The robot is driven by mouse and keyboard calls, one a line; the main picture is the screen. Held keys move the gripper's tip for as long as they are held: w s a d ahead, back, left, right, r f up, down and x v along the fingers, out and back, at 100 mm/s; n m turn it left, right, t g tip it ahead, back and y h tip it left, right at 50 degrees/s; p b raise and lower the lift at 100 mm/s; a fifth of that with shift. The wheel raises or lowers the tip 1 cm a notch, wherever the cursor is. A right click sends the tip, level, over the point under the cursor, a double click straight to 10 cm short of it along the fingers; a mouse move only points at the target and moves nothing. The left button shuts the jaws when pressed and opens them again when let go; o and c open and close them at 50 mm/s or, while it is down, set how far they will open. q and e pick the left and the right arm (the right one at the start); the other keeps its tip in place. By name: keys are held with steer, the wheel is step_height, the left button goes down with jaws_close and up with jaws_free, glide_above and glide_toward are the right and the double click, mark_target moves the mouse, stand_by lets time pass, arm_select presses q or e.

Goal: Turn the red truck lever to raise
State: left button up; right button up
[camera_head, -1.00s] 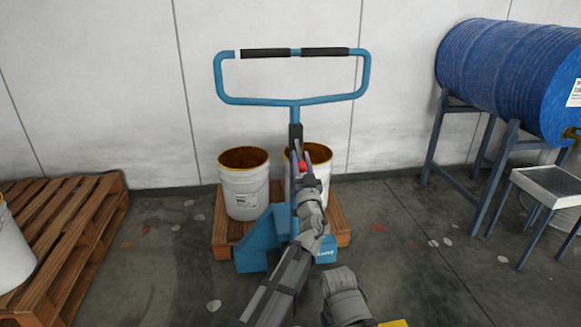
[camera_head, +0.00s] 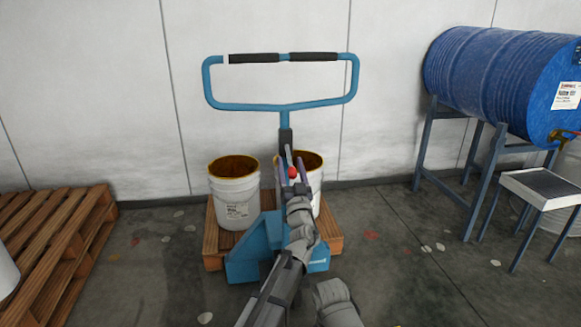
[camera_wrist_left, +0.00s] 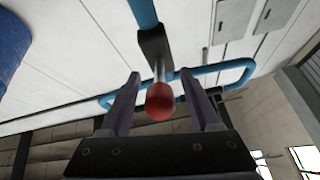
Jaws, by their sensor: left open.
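The blue pallet truck (camera_head: 250,258) stands in the middle of the head view, with its loop handle (camera_head: 283,106) upright in front of the wall. The red knob of the truck lever (camera_head: 292,172) sits on the handle stem just below the dark block. My left gripper (camera_head: 291,167) is at the lever. In the left wrist view the red knob (camera_wrist_left: 160,101) sits on a short metal rod between the two open fingers of my left gripper (camera_wrist_left: 161,92), with a gap on each side. My right gripper is not in view.
Two white buckets, one left (camera_head: 235,196) and one right (camera_head: 314,170), stand on a wooden pallet (camera_head: 212,242) behind the truck. A blue drum (camera_head: 490,75) lies on a stand at right, beside a small table (camera_head: 541,187).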

arm_select(q)
steer(key=b+v, duration=0.3)
steer(key=v, duration=0.4)
steer(key=shift+s+f+b, duration=0.2)
steer(key=shift+s+b, duration=0.15)
steer(key=shift+b, duration=0.05)
steer(key=shift+d, duration=0.1)
